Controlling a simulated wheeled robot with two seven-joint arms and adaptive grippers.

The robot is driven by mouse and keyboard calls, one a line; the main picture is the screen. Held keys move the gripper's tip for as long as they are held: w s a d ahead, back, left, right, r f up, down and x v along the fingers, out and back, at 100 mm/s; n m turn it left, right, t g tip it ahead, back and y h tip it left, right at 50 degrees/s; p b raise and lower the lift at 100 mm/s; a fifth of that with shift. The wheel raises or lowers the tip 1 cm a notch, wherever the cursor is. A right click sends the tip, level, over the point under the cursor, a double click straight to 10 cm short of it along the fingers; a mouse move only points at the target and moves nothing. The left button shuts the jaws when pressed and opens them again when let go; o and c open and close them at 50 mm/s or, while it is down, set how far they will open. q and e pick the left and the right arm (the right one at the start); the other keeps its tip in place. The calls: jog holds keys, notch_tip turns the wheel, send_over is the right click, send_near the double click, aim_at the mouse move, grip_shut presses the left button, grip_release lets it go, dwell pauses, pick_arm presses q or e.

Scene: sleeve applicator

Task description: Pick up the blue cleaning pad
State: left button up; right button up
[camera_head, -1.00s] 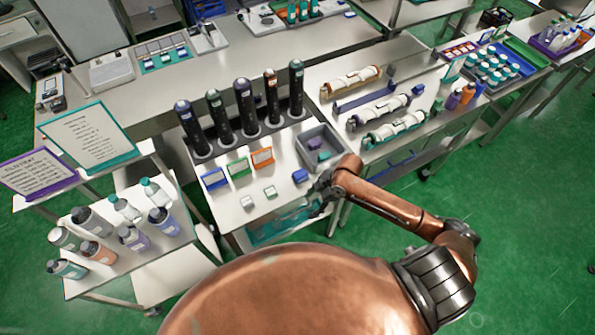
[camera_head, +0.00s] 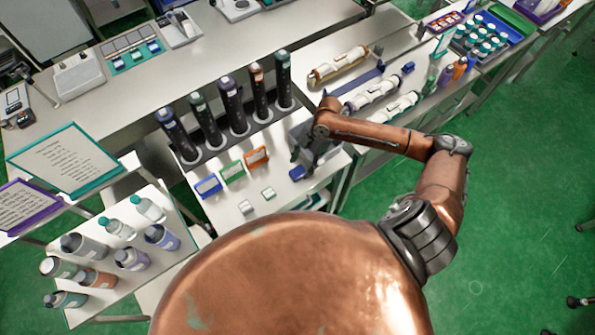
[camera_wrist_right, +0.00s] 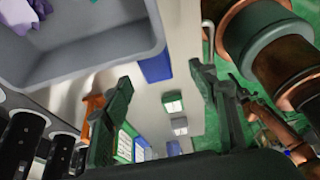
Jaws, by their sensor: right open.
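The blue cleaning pad (camera_head: 297,173) is a small blue block on the white table, in front of the grey bin. In the right wrist view the blue pad (camera_wrist_right: 157,67) shows beside the bin's rim, between the two finger lines. My right gripper (camera_head: 308,162) is just above and beside the pad in the head view, partly covering the bin. In the right wrist view the right gripper (camera_wrist_right: 160,88) has its fingers spread apart with nothing held. Its exact height over the pad cannot be told. My left gripper is not in view.
The grey bin (camera_wrist_right: 95,68) holds purple and teal pieces. Several dark upright tubes (camera_head: 206,120) stand behind blue, green and orange cards. Bottles (camera_head: 130,259) stand on the left cart.

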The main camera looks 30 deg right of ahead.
aim_at(298, 171)
jog(key=x, duration=0.4)
jog(key=shift+w+d+p, duration=0.2)
jog(key=shift+w+p, duration=0.1)
jog(key=shift+w, duration=0.05)
jog(key=shift+s+a+f, duration=0.1)
jog(key=shift+f, duration=0.3)
jog(key=c, duration=0.8)
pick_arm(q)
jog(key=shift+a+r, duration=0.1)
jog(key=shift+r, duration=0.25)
pick_arm(e)
jog(key=c, duration=0.5)
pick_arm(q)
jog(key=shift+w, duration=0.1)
